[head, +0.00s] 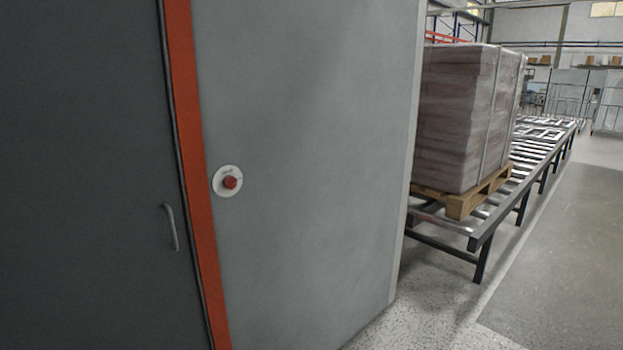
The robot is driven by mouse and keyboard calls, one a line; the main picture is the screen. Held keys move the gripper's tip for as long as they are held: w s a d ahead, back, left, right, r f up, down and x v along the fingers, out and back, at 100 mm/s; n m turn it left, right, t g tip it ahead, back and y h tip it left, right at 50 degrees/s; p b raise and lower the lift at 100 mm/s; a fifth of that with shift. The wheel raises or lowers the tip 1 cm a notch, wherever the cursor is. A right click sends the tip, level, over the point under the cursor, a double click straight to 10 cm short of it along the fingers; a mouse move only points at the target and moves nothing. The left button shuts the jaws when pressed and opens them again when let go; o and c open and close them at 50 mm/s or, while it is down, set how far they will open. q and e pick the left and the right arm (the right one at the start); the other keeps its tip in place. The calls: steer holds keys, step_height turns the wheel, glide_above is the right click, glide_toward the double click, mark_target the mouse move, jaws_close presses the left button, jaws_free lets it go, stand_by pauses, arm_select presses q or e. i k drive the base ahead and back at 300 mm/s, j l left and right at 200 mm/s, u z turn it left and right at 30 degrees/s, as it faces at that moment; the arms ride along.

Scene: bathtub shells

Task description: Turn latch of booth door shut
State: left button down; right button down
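The booth door (90,180) is a dark grey panel filling the left of the head view, and it looks closed against its frame. A curved grey metal handle (171,228) is fixed near its right edge. An orange-red strip (189,130) runs down the frame beside the door. To its right, on the light grey booth wall (310,150), is a round white plate with a red knob (230,182) at its middle; lettering above the knob is too small to read. I cannot tell which part is the latch. Neither of my grippers is in view.
The booth wall ends at a vertical edge (407,170). Right of it, a wrapped stack (458,115) sits on a wooden pallet (462,199) on a roller conveyor (530,155). The speckled floor (520,290) at the lower right is clear.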

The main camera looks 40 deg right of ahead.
mark_target(230, 182)
steer(key=z, duration=0.85)
